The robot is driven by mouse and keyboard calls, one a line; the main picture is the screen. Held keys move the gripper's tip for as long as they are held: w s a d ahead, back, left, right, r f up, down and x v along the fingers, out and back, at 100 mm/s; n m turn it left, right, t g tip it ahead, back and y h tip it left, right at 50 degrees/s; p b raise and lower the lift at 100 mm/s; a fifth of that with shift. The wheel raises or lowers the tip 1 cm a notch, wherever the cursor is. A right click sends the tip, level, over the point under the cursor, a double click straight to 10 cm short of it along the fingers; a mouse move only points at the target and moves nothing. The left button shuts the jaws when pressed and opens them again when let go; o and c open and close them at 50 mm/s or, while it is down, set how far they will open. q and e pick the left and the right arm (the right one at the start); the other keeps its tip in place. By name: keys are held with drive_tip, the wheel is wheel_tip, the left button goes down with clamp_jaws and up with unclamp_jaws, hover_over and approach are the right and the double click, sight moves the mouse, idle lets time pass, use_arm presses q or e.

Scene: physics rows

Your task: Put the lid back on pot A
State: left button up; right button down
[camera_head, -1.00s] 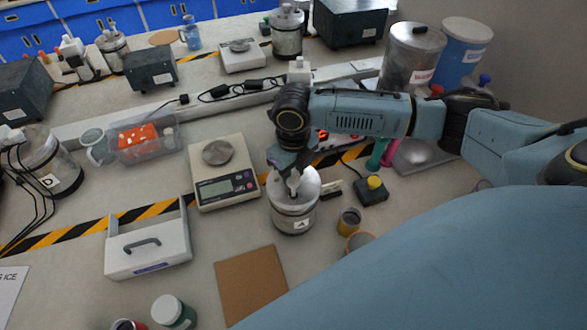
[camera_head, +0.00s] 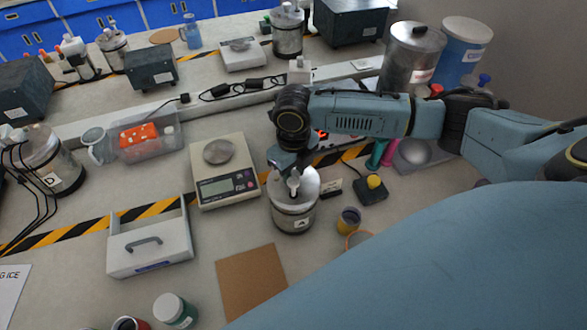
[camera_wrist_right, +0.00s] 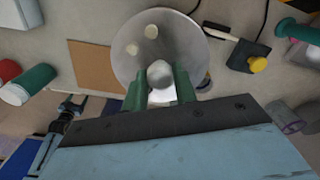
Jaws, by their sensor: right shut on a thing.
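Pot A (camera_head: 292,218) is a metal pot with a white "A" label, upright on the bench near the middle of the head view. Its round grey lid (camera_head: 306,186) is at the pot's top, roughly level. I cannot tell whether its rim is fully seated. My right gripper (camera_head: 291,182) reaches down from above and is shut on the lid's knob. In the right wrist view the green fingers (camera_wrist_right: 160,88) stand on either side of the pale knob (camera_wrist_right: 160,74), with the lid (camera_wrist_right: 185,45) below. The pot body is mostly hidden there.
A scale (camera_head: 224,188) stands close left of pot A. A brown board (camera_head: 250,282) lies in front, and a white caddy (camera_head: 150,255) stands front left.

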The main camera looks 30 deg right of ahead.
drive_tip(key=shift+f, duration=0.3)
idle(0.6)
drive_tip(key=c, duration=1)
unclamp_jaws()
drive_tip(key=shift+c, duration=0.2)
wheel_tip(320, 180, up, 3)
drive_tip(key=p, duration=0.3)
drive_tip(key=shift+r+p, duration=0.85)
drive_tip(key=shift+r, duration=1.65)
